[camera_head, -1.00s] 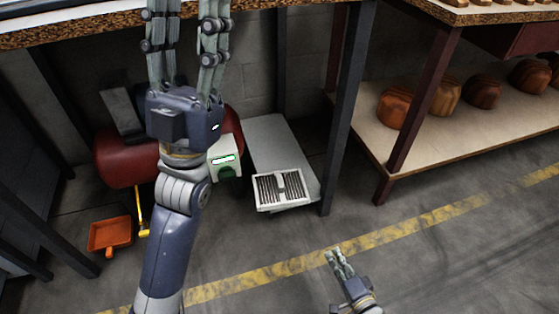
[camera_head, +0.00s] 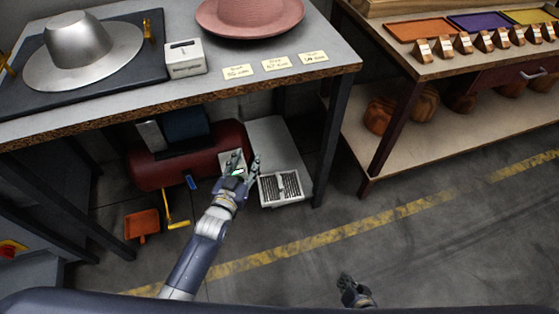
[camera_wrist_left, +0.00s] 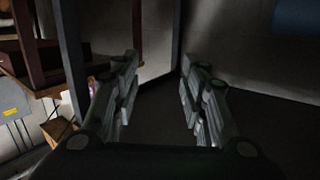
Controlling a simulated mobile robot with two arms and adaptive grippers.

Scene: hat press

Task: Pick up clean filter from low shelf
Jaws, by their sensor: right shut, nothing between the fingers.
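The filter (camera_head: 281,187), a white frame with dark slats, lies at the front end of the low grey shelf (camera_head: 272,136) under the workbench. My left gripper (camera_head: 243,163) is beside it on the left, a little farther back, and apart from it. Its fingers are spread and empty, as the left wrist view shows (camera_wrist_left: 158,78); the filter cannot be made out there. My right gripper (camera_head: 346,280) is shut and empty, low over the floor in front of the shelf.
A dark table leg (camera_head: 333,145) stands right of the shelf. An orange dustpan (camera_head: 142,224) lies on the floor. The floor in front is clear.

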